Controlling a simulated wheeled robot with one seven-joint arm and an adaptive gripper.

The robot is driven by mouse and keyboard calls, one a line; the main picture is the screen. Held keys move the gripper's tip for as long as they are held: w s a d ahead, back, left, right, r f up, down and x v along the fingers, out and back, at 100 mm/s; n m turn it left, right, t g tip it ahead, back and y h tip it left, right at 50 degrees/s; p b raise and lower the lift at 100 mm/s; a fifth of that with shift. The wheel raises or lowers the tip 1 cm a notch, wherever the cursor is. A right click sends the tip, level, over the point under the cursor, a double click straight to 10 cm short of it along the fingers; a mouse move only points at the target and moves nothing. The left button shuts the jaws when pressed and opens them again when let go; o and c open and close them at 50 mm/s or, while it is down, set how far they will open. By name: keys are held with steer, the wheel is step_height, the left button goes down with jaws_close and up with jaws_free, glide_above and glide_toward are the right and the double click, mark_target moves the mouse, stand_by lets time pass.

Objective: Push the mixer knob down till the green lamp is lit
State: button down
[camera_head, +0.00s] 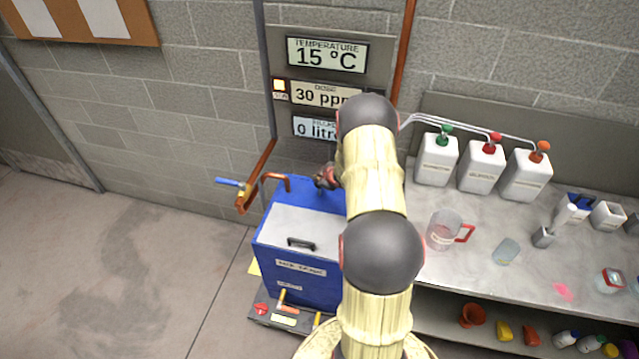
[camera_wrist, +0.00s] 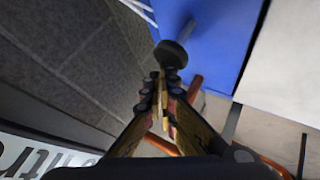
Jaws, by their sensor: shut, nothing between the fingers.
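The mixer knob seems to be the dark round knob (camera_wrist: 172,54) on a short stem in the wrist view, against a blue box face. My gripper (camera_wrist: 160,82) is shut and empty. Its fingertips appear just short of the knob; I cannot tell whether they touch it. In the head view my gripper (camera_head: 326,178) is over the back of the blue box (camera_head: 275,258), and I cannot make out the knob there. An amber lamp (camera_head: 279,86) is lit left of the 30 ppm display (camera_head: 318,95). No lit green lamp shows; my arm hides part of the panel.
A copper pipe with a blue-handled valve (camera_head: 229,182) stands left of the box. To the right, a bench (camera_head: 470,258) carries several white jugs (camera_head: 436,160) and a clear measuring jug (camera_head: 444,230). The floor at left is clear.

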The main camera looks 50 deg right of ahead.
steer(key=shift+a+f+b, duration=0.1)
steer(key=shift+f+b, duration=1.75)
steer(key=shift+f, duration=0.75)
stand_by(1.9)
steer(key=shift+r, duration=0.2)
steer(key=shift+r+p, duration=2.45)
steer(key=shift+r, duration=0.45)
steer(key=shift+r, duration=0.15)
steer(key=shift+r+p, duration=2.05)
steer(key=shift+r, duration=0.35)
